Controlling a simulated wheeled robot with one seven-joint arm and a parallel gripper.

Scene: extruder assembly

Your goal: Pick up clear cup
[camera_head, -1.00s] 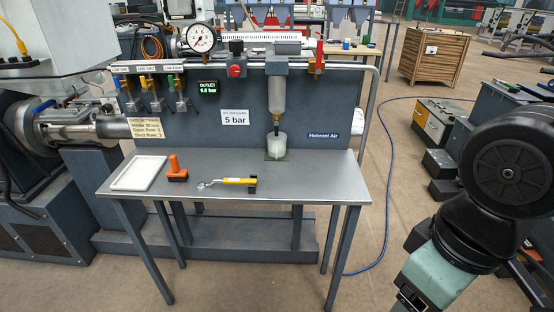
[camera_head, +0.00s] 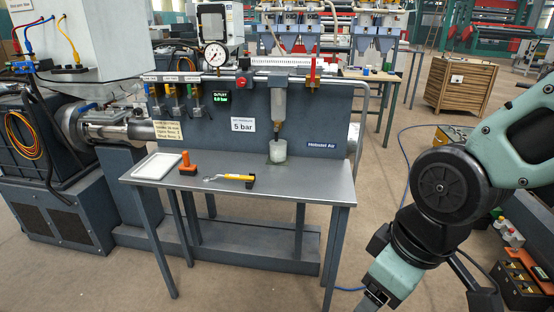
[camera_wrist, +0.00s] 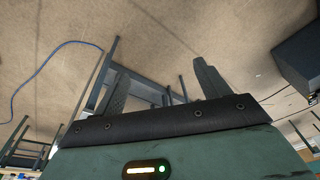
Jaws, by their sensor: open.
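The clear cup (camera_head: 277,152) stands upright on the grey workbench (camera_head: 310,190), under the narrow lower end of the hanging filter bowl (camera_head: 279,103). It looks whitish and translucent; its contents I cannot tell. My gripper is low at the right of the head view, in front of and right of the bench, with its tips cut off by the bottom edge. In the wrist view my gripper (camera_wrist: 160,78) has its two fingers apart with nothing between them. It is well away from the cup, and the cup does not show in the wrist view.
The back panel (camera_head: 310,120) with a gauge (camera_head: 215,54) and valves rises behind the cup. A blue hose (camera_wrist: 50,62) lies on the floor.

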